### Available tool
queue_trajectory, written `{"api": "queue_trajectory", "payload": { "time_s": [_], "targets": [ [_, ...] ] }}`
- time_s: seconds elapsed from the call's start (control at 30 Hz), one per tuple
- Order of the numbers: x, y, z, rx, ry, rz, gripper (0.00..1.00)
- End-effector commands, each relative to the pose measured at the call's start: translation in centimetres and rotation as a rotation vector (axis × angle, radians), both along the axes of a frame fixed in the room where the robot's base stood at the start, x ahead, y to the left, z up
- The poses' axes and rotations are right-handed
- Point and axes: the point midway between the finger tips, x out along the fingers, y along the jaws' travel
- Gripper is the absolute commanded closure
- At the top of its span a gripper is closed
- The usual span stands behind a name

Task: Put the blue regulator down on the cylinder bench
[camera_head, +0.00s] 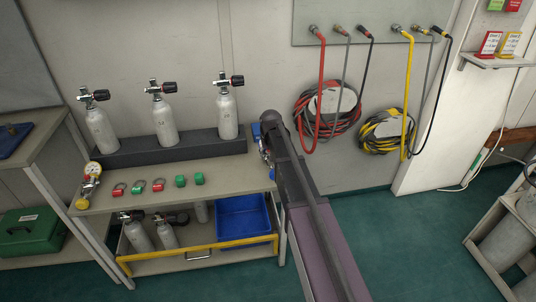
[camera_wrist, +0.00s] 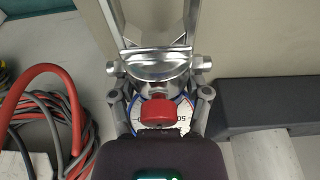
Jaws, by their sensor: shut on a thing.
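My gripper (camera_wrist: 160,98) is shut on the blue regulator (camera_wrist: 157,66). In the wrist view the regulator has a silver metal body, a red knob and a white gauge face with a blue rim, between the two fingers. In the head view my arm hides most of the gripper, and a blue part of the regulator (camera_head: 256,131) shows beside it, by the right end of the cylinder bench (camera_head: 236,172). I cannot tell whether the regulator touches the bench. The bench top carries a dark rack (camera_head: 190,146) with three upright grey cylinders.
A yellow regulator (camera_head: 90,178) is at the bench's left end. Several red and green small pieces (camera_head: 158,185) lie along the front. Bare bench top lies to their right. A blue crate (camera_head: 242,217) sits on the lower shelf. Red and yellow hoses (camera_head: 322,90) hang on the wall.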

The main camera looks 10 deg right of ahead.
Motion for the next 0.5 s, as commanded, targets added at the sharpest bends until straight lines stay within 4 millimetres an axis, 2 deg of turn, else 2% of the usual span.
{"api": "queue_trajectory", "payload": {
  "time_s": [0.5],
  "targets": [
    [0.0,0.03,-0.47,0.0,0.0,0.0,0.99]
  ]
}}
